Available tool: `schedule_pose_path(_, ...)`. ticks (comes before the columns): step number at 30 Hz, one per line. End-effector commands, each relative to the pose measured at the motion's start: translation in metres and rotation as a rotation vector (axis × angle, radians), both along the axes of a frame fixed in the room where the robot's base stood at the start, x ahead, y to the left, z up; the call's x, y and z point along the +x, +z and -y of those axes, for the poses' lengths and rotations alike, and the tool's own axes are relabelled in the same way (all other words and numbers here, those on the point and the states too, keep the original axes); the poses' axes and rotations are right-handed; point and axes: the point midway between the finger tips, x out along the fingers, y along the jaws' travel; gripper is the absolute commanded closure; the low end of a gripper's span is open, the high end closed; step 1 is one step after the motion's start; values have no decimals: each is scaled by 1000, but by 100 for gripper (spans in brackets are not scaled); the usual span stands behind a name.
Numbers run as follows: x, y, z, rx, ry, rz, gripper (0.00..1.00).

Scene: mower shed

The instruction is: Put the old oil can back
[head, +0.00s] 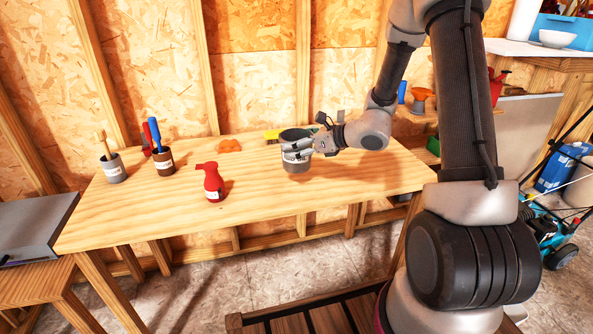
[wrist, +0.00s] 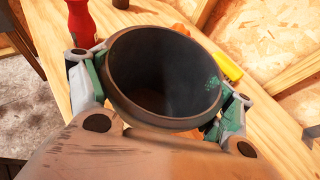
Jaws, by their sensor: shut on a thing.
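My gripper (head: 300,152) is shut around an open-topped, worn grey-brown can with a pale label. The can (head: 297,164) is near the back right part of the workbench (head: 330,190) in the head view. In the wrist view the can (wrist: 165,78) shows a brown rim and a dark inside that looks empty, with a finger on each side. It is about upright. I cannot tell whether its base touches the bench top.
A red bottle (head: 213,183) stands left of the can. At the left are a grey can (head: 114,173) and a brown can (head: 162,164), both holding tools. An orange item (head: 229,146) and a yellow item (head: 272,134) lie near the back. The front right bench is clear.

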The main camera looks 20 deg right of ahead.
Motion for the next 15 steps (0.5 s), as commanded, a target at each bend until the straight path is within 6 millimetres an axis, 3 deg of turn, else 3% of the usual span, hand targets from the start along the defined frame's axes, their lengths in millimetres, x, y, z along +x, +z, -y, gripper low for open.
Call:
schedule_pose_path(12, 0, -59, 1, 1, -5, -1, 54)
schedule_pose_path(15, 1, -65, 1, 1, -5, 2, 54)
